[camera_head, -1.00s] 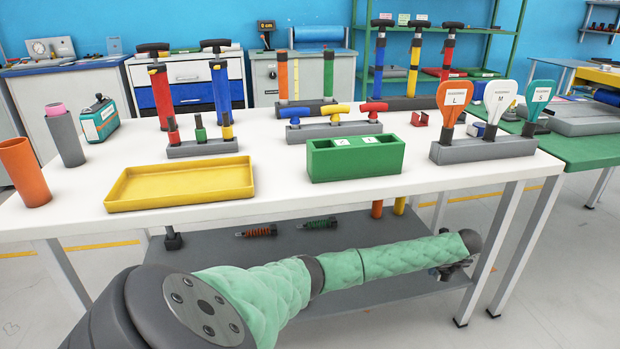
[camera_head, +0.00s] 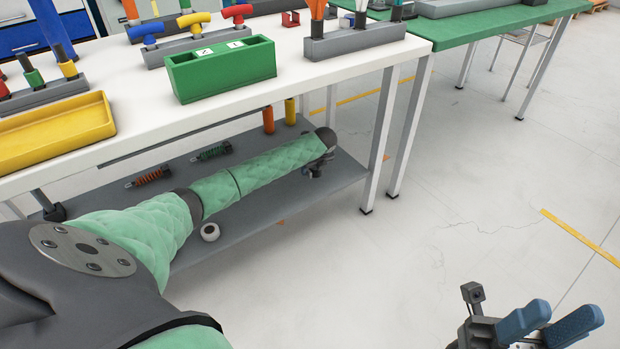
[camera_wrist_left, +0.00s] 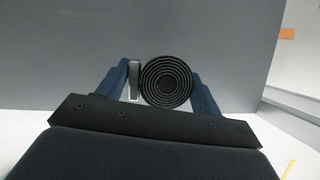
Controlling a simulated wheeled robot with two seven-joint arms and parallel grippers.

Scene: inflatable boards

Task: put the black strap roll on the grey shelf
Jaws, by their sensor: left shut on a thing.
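The black strap roll (camera_wrist_left: 167,82) shows in the left wrist view as dark concentric rings between the blue fingers of my left gripper (camera_wrist_left: 160,85). The gripper is shut on it, with a small light-grey piece beside the roll at the left finger. In the head view my left gripper (camera_head: 316,170) is small and dark at the end of the green-padded arm, over the right part of the grey shelf (camera_head: 255,220) below the white table. The roll cannot be made out there. Whether it touches the shelf I cannot tell. My right gripper (camera_head: 548,322) is open and empty at the lower right.
A white ring-shaped roll (camera_head: 210,232) lies near the shelf's front edge. An orange spring tool (camera_head: 150,177) and a green one (camera_head: 212,151) lie farther back. A table leg (camera_head: 378,140) stands right of the shelf. The floor right of the table is clear.

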